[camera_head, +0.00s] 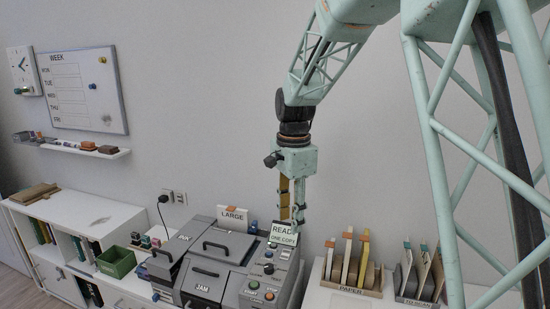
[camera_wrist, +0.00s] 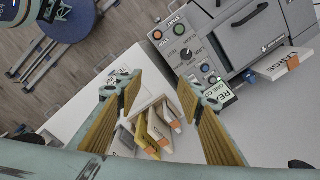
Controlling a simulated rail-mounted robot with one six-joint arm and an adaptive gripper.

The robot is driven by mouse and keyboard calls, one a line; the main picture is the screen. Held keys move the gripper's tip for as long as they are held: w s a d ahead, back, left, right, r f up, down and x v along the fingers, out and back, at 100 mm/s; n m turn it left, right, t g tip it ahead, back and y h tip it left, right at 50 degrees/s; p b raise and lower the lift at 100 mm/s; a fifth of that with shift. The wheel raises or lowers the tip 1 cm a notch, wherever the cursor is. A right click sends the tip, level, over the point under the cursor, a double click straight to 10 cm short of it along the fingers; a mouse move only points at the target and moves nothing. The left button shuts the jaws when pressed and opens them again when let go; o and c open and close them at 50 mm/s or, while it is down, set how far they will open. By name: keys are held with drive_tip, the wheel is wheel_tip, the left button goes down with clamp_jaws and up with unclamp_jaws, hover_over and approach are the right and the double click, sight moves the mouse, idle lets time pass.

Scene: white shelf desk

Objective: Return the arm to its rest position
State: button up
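My gripper (camera_head: 292,218) hangs from my pale green arm in the head view, pointing down beside the READ ONE COPY sign (camera_head: 283,234) at the back of the grey copier (camera_head: 215,270). In the wrist view my gripper (camera_wrist: 158,90) shows two yellow-brown padded fingers set well apart. Nothing is held between them. The paper rack shows through the gap, farther away. Whether the fingertips touch the sign cannot be told.
The copier's button panel (camera_head: 266,272) and LARGE sign (camera_head: 233,217) are near the gripper. A PAPER rack (camera_head: 352,290) and TO SCAN rack (camera_head: 416,302) stand right. A white shelf (camera_head: 88,212) with a green bin (camera_head: 116,262) is left.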

drive_tip(key=s+d+r+n+t, duration=0.1)
drive_tip(key=s+d+r+n, duration=0.1)
drive_tip(key=s+d+r, duration=0.4)
drive_tip(key=s+d+r+n, duration=0.1)
drive_tip(key=s+r+n, duration=0.15)
drive_tip(key=s, duration=0.65)
drive_tip(key=s+d+r+n+t, duration=0.1)
drive_tip(key=s+d+r+n, duration=0.1)
drive_tip(key=s+d+r, duration=0.35)
drive_tip(key=s+d+n, duration=0.2)
drive_tip(key=s+n, duration=0.1)
drive_tip(key=s, duration=0.9)
drive_tip(key=s+d+f+n+t, duration=0.1)
drive_tip(key=s+d+n, duration=0.1)
drive_tip(key=s, duration=1.1)
drive_tip(key=shift+s+f+n+t+b, duration=0.2)
drive_tip(key=shift+n+t+b, duration=0.15)
drive_tip(key=shift+n, duration=0.2)
